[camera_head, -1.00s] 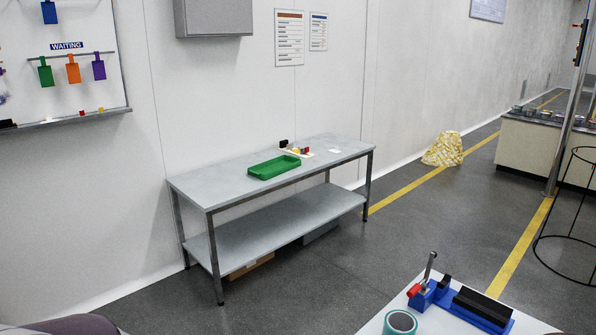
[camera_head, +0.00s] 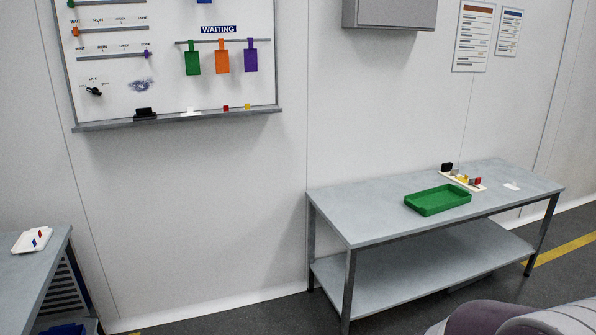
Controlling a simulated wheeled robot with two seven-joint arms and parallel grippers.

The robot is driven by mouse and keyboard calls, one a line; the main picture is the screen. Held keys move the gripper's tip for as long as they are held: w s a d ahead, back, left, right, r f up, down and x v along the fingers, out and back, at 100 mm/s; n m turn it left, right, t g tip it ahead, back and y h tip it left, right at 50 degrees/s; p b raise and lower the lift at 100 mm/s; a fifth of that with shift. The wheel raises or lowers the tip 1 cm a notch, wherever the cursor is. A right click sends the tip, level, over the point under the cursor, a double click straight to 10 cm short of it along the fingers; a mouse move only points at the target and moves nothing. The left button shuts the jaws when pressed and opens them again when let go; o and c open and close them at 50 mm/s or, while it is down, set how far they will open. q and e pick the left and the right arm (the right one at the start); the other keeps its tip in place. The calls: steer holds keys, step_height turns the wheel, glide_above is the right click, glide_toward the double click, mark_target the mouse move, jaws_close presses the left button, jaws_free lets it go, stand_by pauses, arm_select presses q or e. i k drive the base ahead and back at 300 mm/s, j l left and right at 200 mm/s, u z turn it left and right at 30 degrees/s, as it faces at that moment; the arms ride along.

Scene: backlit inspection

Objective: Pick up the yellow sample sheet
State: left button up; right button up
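No yellow sheet can be made out for certain. A small yellow piece (camera_head: 461,178) stands among black, grey and red pieces on a pale strip (camera_head: 479,187) on the grey table at right; it is too small to tell whether it is the sample sheet. Neither gripper is in view. Only a rounded grey-purple part, probably mine, shows at the bottom right edge, well in front of the table.
The grey table (camera_head: 380,222) against the wall bears a green tray (camera_head: 437,201) and a white card (camera_head: 511,186). A whiteboard (camera_head: 165,70) hangs at upper left. Another bench (camera_head: 52,262) with a white tray (camera_head: 31,239) stands at left. Floor shows between them.

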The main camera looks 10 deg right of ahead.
mark_target(464, 180)
steer(key=i+l+z, duration=0.15)
steer(key=i+z, duration=1)
steer(key=i+j+z, duration=0.25)
steer(key=i+z, duration=0.15)
steer(key=i+l+z, duration=0.3)
steer(key=i+z, duration=0.2)
steer(key=i, duration=0.75)
steer(key=i+j+z, duration=0.2)
steer(key=i+z, duration=0.25)
steer(key=i, duration=0.85)
steer(key=i+j+u, duration=0.25)
steer(key=i, duration=0.2)
steer(key=i+j+u, duration=0.3)
steer(key=i, duration=0.15)
steer(key=i+u, duration=0.25)
steer(key=i, duration=0.2)
